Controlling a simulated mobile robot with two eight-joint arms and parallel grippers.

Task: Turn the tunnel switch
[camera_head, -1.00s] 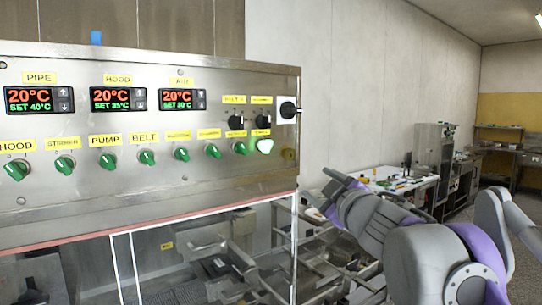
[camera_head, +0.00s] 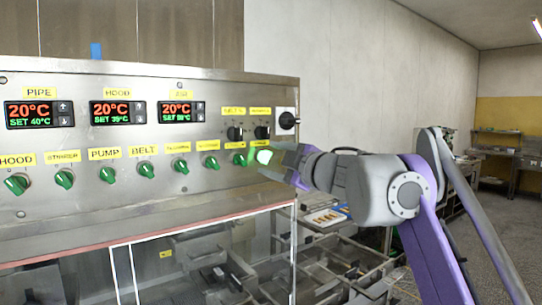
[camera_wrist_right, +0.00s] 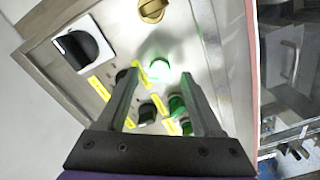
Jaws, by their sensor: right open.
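A steel control panel (camera_head: 230,95) carries a row of green rotary switches with yellow labels. The tunnel label is too small to read, so I cannot tell for certain which switch is the tunnel one. My right gripper (camera_head: 287,165) is close to the panel's right end, just right of the glowing button. My left gripper is not in view.
A black switch on a white plate (camera_head: 287,121) sits at the panel's upper right, also in the wrist view (camera_wrist_right: 82,45). A yellow knob (camera_wrist_right: 152,9) is near the fingers. Three temperature displays (camera_head: 118,113) are at left. Metal frames stand below the panel.

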